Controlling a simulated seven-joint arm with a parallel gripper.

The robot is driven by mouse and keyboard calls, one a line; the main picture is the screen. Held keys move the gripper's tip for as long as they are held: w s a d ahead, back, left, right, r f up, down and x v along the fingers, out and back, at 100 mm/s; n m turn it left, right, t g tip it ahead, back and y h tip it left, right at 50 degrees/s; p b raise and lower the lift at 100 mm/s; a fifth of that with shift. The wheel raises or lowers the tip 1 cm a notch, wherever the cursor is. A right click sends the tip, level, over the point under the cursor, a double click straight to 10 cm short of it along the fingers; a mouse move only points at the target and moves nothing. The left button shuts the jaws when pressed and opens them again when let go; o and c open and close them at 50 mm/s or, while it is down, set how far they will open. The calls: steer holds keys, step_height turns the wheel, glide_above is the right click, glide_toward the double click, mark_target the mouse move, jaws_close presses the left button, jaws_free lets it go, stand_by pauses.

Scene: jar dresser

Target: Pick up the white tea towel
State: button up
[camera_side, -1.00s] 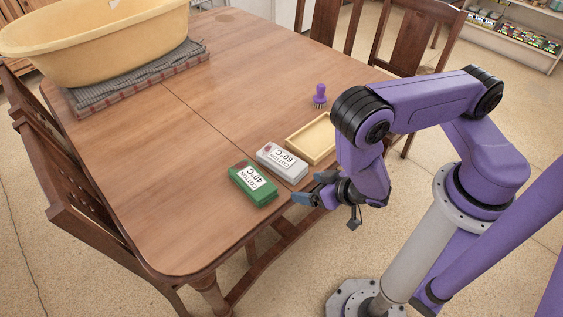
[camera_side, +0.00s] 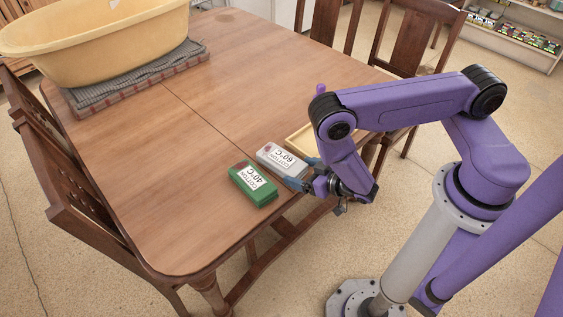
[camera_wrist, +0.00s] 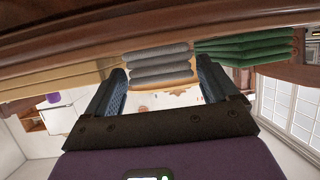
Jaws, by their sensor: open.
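The white tea towel (camera_side: 281,162) is a folded, pale grey-white stack with a "COTTON 60°C" card on top, lying near the table's edge. In the wrist view its layered end (camera_wrist: 160,62) shows between my fingers. My gripper (camera_side: 301,173) is open, with its blue fingers at the near end of the towel, one to each side. In the wrist view the gripper (camera_wrist: 163,85) has nothing shut in it. I cannot tell whether the fingers touch the towel.
A green folded towel (camera_side: 252,186) with a "COTTON 40°C" card lies close on the left. A yellow tub (camera_side: 95,45) stands at the far left.

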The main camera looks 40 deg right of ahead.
steer(key=shift+x, duration=1.1)
steer(key=c, duration=0.7)
steer(key=shift+c, duration=0.2)
steer(key=shift+r, duration=0.1)
